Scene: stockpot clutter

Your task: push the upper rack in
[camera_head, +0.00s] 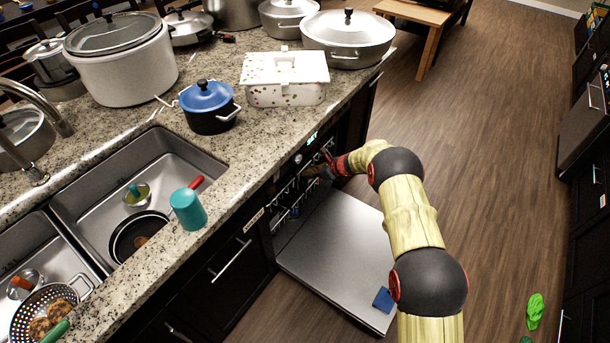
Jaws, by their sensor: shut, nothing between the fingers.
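The dishwasher's door (340,258) is folded down flat below the counter. The upper rack (284,192) shows as a dark wire frame at the dishwasher's mouth, under the counter edge; how far out it sits is hard to tell. My gripper (325,166) is shut and empty at the right part of the rack's front, at the end of my arm reaching in from the right. Whether it touches the rack cannot be made out. The rack's inside is mostly hidden by the counter.
A blue block (384,299) lies on the open door. A teal cup (188,209) stands near the counter edge by the sink (90,192). A blue-lidded pot (209,106) and a white lidded box (285,80) stand on the counter. Wood floor (490,150) to the right is mostly clear.

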